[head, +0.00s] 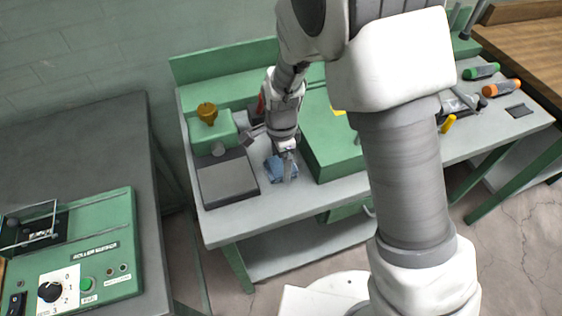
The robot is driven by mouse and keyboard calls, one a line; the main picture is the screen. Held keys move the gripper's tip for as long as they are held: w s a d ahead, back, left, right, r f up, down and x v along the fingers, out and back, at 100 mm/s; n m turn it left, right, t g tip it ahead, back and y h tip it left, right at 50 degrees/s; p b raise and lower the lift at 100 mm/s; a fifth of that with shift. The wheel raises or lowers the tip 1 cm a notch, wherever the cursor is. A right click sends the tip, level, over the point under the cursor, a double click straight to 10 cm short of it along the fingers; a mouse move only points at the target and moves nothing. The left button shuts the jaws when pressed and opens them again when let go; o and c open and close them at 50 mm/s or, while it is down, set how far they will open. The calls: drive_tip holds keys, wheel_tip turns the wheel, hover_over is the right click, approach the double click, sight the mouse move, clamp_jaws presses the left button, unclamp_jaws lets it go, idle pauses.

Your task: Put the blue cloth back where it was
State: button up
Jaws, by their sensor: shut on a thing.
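My gripper (288,172) reaches down from above and is shut on the cloth. The cloth is at or very near the bench surface; I cannot tell whether it touches. The fingers hide part of it.
The grey plate (228,181) and the green box (325,140) stand close on either side. A brass cup (208,113) tops a green block behind. Green (481,71) and orange (501,88) bottles lie at right. Bare bench shows in front of the cloth.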

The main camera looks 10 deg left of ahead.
sight(281, 165)
drive_tip(key=o, duration=1.1)
drive_tip(key=shift+f, duration=0.1)
drive_tip(key=shift+c, duration=0.2)
wheel_tip(281, 165, up, 12)
drive_tip(key=p, duration=0.1)
drive_tip(key=shift+r, duration=0.25)
drive_tip(key=s+d+r+n+t+y, duration=0.1)
drive_tip(key=s+d+r+n, duration=0.15)
drive_tip(key=d+r, duration=0.4)
drive_tip(key=s+d+r+n+t, duration=0.1)
drive_tip(key=d+r+n, duration=0.2)
drive_tip(key=d+r, duration=0.35)
drive_tip(key=s+d+r+n+t, duration=0.1)
drive_tip(key=s+d+r+n, duration=0.1)
drive_tip(key=s+d, duration=0.3)
drive_tip(key=s+d+r+n+t+h, duration=0.1)
drive_tip(key=s+d+n+t, duration=0.1)
drive_tip(key=s+d+n, duration=0.2)
drive_tip(key=shift+s+d+r+t, duration=0.35)
drive_tip(key=shift+s+d, duration=0.3)
drive_tip(key=shift+d, duration=0.15)
